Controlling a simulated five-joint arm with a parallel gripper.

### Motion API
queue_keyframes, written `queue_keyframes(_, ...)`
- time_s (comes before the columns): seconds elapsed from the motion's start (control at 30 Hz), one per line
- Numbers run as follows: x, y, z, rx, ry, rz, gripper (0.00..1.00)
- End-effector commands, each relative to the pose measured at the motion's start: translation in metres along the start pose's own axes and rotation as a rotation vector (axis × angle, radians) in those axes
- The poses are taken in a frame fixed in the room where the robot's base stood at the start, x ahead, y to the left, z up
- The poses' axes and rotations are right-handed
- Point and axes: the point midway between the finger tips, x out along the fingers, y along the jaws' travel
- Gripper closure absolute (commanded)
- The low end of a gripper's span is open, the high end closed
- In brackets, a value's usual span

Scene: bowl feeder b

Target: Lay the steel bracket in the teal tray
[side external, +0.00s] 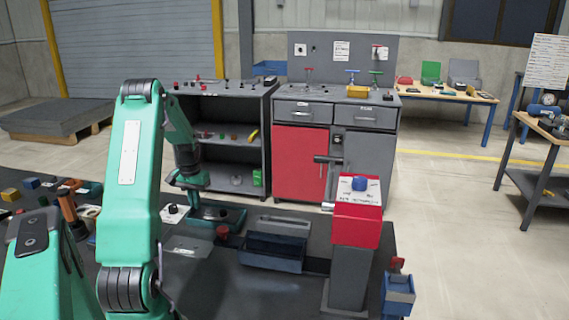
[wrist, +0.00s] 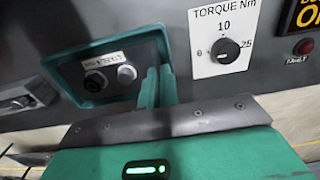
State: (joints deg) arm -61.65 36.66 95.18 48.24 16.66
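In the side external view the teal tray (side external: 238,212) lies on the dark bench, just right of and below my gripper (side external: 190,183). My gripper also shows in the wrist view (wrist: 158,78), its two teal fingers close together beside the tray's edge. I see nothing clearly held between them, and whether they touch is unclear. I cannot pick out the steel bracket with certainty in either view.
A white torque dial plate (wrist: 223,42) is beside the tray. A grey flat plate (side external: 188,246) lies in front of it. A dark blue bin (side external: 272,262) and a red-topped post (side external: 357,228) stand to the right. Small coloured parts lie on the bench at left.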

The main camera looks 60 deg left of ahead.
Motion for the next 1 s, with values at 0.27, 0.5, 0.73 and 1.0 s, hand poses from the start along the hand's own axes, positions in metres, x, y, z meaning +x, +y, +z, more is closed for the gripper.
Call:
queue_keyframes(0.27,0.003,0.0,0.0,0.0,0.001,0.0,0.95)
queue_keyframes(0.5,0.003,0.0,0.0,0.0,0.0,0.0,0.71)
queue_keyframes(0.73,0.003,0.0,0.0,0.0,-0.001,0.0,0.71)
queue_keyframes(1.0,-0.017,0.0,0.0,0.0,0.002,-0.001,0.71)
